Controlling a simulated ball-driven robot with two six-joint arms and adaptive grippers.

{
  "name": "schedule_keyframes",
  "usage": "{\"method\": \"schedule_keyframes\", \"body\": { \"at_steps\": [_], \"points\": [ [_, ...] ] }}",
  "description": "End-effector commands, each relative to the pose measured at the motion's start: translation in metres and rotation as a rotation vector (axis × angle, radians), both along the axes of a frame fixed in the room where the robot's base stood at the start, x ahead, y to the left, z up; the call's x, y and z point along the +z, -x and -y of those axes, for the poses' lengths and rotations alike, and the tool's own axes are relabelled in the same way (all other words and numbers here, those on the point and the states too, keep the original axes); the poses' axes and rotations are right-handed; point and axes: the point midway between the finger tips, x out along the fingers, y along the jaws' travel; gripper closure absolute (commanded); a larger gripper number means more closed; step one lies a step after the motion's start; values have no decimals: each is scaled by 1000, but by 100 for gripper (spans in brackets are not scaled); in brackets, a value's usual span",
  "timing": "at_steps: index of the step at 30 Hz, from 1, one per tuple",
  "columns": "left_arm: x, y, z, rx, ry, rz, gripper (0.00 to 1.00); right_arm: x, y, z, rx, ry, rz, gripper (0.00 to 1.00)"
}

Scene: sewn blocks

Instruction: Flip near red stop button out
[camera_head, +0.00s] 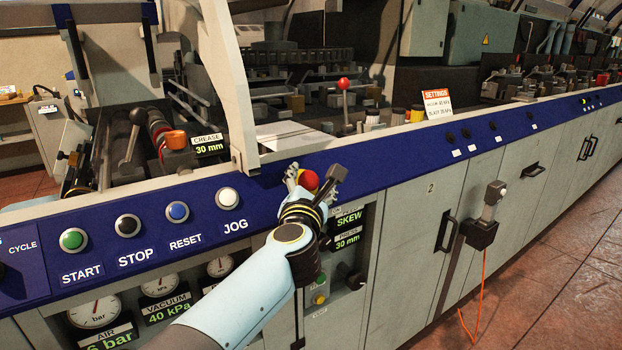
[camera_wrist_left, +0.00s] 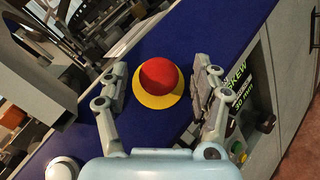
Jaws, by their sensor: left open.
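The near red stop button (camera_head: 308,180) is a round red mushroom head on the blue sloping panel, right of the JOG button. In the left wrist view the red button (camera_wrist_left: 159,76) sits on a yellow disc (camera_wrist_left: 158,101). My left gripper (camera_head: 314,184) is at the button, and in the wrist view its open fingers (camera_wrist_left: 159,84) stand one on each side of it. Gaps show between the red head and both fingers, and nothing is gripped. The gripper and wrist hide part of the yellow disc in the head view. My right gripper is not in view.
START (camera_head: 73,240), STOP (camera_head: 127,226), RESET (camera_head: 177,212) and JOG (camera_head: 227,197) buttons line the blue panel to the left. A red ball-topped lever (camera_head: 343,84) stands behind the panel. A grey handset (camera_head: 494,193) hangs on the cabinet front at right.

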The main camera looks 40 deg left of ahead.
Motion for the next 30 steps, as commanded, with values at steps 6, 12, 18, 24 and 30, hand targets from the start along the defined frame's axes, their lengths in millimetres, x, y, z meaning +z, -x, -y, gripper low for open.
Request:
{"method": "schedule_keyframes", "body": {
  "at_steps": [6,12,18,24,30],
  "points": [
    [0,-15,-8,-1,-1,-1,36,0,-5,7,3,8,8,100],
    [-1,-16,-9,-1,-1,-1,36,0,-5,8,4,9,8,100],
    [-1,-16,-9,-1,-1,-1,54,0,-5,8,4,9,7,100],
    [-1,-16,-9,-1,-1,-1,80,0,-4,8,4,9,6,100],
    [-1,-16,-8,-1,-1,-1,100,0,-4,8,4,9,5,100]
  ]
}}
